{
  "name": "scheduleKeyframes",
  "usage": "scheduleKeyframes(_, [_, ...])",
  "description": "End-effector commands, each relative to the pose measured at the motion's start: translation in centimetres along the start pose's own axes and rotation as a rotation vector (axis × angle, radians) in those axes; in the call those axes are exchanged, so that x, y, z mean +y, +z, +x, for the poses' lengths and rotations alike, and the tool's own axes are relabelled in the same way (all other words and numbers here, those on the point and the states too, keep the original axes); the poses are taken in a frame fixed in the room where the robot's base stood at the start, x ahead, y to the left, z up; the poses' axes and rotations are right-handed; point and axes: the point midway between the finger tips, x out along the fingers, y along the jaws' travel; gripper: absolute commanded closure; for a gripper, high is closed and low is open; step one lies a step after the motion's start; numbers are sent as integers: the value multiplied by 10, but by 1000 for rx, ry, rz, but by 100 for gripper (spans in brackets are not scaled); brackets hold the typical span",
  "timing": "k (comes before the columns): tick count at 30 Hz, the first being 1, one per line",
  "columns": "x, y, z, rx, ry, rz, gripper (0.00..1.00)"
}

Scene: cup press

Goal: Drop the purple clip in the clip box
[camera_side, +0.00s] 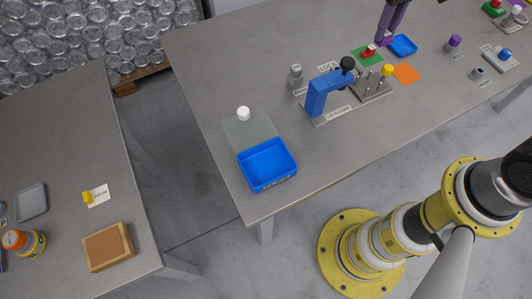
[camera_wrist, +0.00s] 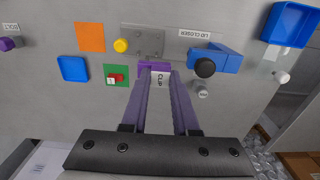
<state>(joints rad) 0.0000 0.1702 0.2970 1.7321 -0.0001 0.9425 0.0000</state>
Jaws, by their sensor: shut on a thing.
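My gripper (camera_wrist: 156,70) has purple fingers and is shut on the purple clip (camera_wrist: 154,66), which shows as a small purple piece across the fingertips. In the side view my gripper (camera_side: 385,40) is at the top, by the green mat and a small blue tray (camera_side: 403,45); clip and fingers blend in colour there. The small blue tray is left of the fingers in the wrist view (camera_wrist: 74,68) and looks empty. No readable label marks it as the clip box.
A green mat (camera_side: 361,53) with a red piece, an orange mat (camera_side: 406,74) and the blue lid closer (camera_side: 318,96) stand close by. A larger empty blue box (camera_side: 267,165) is at the table's near left corner. A purple knob (camera_side: 453,42) stands to the right.

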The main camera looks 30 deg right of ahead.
Motion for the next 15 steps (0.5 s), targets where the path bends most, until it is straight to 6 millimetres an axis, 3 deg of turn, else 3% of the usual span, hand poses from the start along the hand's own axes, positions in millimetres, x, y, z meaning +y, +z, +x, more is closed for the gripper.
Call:
scheduleKeyframes(1, [-2,-1,-10,4,0,-1,100])
scheduleKeyframes(8, [-55,-6,-6,0,0,-9,100])
scheduleKeyframes(11, [-85,-6,-6,0,0,-10,100])
scheduleKeyframes(15, [-139,-1,-6,0,0,-14,100])
